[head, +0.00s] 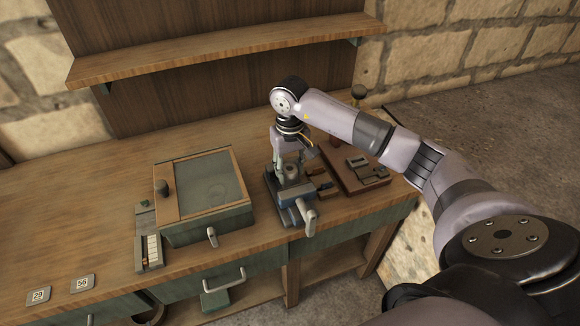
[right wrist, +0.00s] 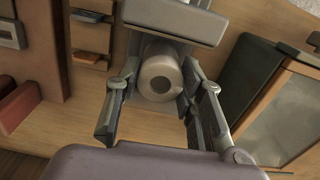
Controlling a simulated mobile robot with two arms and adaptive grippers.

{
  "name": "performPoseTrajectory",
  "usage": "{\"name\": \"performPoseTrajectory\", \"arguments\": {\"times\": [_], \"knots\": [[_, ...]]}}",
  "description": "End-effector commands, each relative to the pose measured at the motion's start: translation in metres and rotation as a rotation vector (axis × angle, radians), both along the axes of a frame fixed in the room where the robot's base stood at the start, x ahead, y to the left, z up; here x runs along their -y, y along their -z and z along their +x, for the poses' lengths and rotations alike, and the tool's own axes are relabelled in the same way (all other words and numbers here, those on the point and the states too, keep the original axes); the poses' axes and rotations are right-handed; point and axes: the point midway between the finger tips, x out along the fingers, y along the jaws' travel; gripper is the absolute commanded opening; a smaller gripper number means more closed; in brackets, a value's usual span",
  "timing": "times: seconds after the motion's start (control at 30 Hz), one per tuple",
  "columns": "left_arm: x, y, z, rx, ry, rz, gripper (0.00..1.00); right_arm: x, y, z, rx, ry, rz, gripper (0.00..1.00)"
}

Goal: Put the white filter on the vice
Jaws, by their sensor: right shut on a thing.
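The white filter (right wrist: 161,78) is a pale cylinder with a dark round hole in its end, seen between my right gripper's fingers in the right wrist view. My right gripper (head: 289,172) is shut on it and points down over the vice. The filter also shows as a small pale-grey round shape (head: 291,171) in the head view. My left gripper is not in view.
A green box with a framed glass lid (head: 207,186) stands left of the vice. A reddish-brown board (head: 352,182) with metal parts lies right of it. A wooden shelf (head: 225,45) runs above the back of the bench. The bench's left part is mostly clear.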

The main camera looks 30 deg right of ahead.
Motion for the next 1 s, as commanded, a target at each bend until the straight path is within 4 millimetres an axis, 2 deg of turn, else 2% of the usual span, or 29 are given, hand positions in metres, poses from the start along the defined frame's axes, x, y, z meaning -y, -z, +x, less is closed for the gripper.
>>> {"name": "performPoseTrajectory", "arguments": {"times": [0.2,0.23,0.5,0.77,0.9,1.0], "knots": [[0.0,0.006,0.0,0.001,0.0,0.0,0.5,0.0,0.004,0.0,0.0,0.0,0.0,0.18],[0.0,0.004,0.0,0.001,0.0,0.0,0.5,0.0,0.003,0.0,0.0,0.0,0.0,0.37],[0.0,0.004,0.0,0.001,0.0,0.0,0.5,0.0,0.003,0.0,-0.001,0.0,0.0,0.55],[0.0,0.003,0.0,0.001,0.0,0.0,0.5,0.0,0.002,0.0,-0.001,0.0,0.0,0.56],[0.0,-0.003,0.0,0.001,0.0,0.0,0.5,0.0,-0.003,0.0,-0.001,0.0,0.0,0.56],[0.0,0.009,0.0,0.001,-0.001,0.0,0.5,0.001,-0.014,0.001,0.005,0.0,-0.001,0.56]]}}
